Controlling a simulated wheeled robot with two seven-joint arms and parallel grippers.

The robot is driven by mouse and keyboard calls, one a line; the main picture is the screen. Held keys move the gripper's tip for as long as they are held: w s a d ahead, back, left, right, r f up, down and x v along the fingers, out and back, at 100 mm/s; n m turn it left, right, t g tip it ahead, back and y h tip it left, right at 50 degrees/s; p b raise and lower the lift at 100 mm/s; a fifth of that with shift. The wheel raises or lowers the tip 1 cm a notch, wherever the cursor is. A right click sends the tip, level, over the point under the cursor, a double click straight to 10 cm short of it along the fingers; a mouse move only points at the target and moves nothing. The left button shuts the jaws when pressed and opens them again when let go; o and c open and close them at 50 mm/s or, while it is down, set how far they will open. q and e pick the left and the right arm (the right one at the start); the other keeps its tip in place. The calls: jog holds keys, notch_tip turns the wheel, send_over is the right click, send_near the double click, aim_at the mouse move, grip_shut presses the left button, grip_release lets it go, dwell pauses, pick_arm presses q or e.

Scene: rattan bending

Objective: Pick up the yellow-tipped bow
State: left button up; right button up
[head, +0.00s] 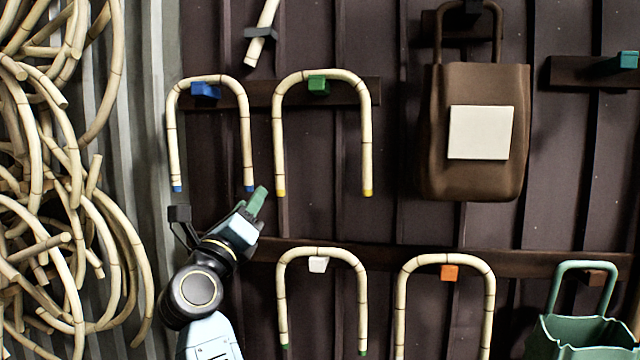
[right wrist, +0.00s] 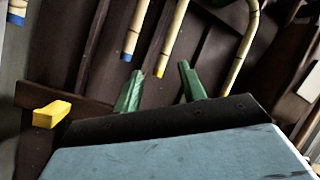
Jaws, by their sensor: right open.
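The yellow-tipped bow (head: 366,140) is a pale rattan U turned upside down, hanging by its bend on a green peg (head: 319,83). Both its yellow ends point down. My right gripper (head: 257,200) is below and left of its left end, apart from it. In the right wrist view the green fingers (right wrist: 160,88) are spread with nothing between them. One leg of the bow (right wrist: 172,38) ends just beyond the gap, and the other leg passes behind the right finger. My left gripper is in neither view.
A blue-tipped bow (head: 248,130) hangs close on the left, its right end just above my gripper. Green-tipped (head: 282,310) and orange-peg (head: 400,310) bows hang below. A brown bag (head: 475,180) hangs right. Rattan coils (head: 70,170) fill the left. A yellow peg (right wrist: 50,114) shows in the wrist view.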

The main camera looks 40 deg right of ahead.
aim_at(277, 153)
notch_tip(277, 153, up, 8)
jog(key=s+r+m+g+y, duration=0.1)
jog(key=s+m+g+y, duration=0.1)
jog(key=m+y, duration=0.4)
jog(key=shift+m+h, duration=0.3)
jog(key=shift+h, duration=0.3)
jog(key=p+x, duration=0.1)
jog(key=x, duration=0.1)
jog(key=p+x, duration=0.1)
jog(key=x, duration=0.2)
jog(key=p+x, duration=0.1)
jog(key=x, duration=0.1)
jog(key=shift+w+d+f, duration=0.15)
jog(key=shift+d+f, duration=0.1)
jog(key=shift+f, duration=0.1)
jog(key=p+x, duration=0.1)
jog(key=x, duration=0.1)
jog(key=p+x, duration=0.1)
jog(key=x, duration=0.2)
jog(key=shift+s+d+r, duration=0.2)
jog(key=shift+s, duration=0.1)
jog(key=shift+w+d, duration=0.15)
jog(key=shift+f, duration=0.1)
jog(key=shift+c, duration=0.3)
grip_shut()
